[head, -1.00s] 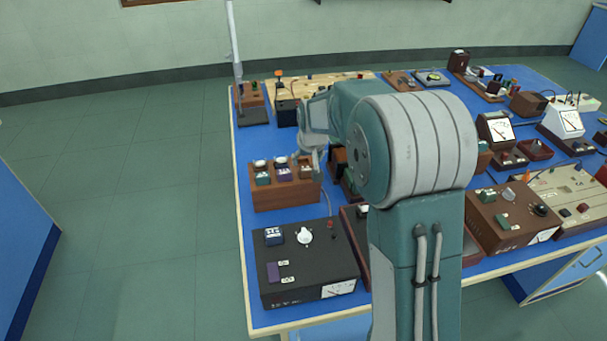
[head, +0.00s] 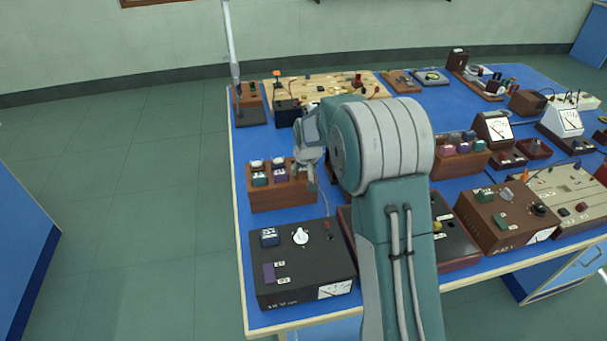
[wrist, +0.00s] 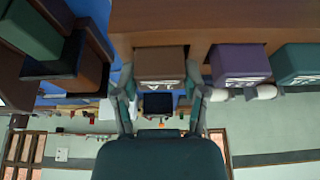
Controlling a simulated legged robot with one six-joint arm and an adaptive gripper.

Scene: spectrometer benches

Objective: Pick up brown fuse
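The brown fuse (wrist: 160,63) sits in a wooden rack (head: 283,200), at the end of a row beside a purple fuse (wrist: 238,60) and a green fuse (wrist: 300,62). My gripper (wrist: 160,88) is open, with one finger on each side of the brown fuse. Whether the fingers touch it is unclear. In the head view my gripper (head: 307,172) is at the right end of the rack and hides the brown fuse.
Light-coloured fuse tops (head: 256,164) stand in the rack's back row. A black meter box (head: 303,265) is in front of the rack. Another fuse rack (head: 460,160) stands to the right. Open floor lies left of the blue table.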

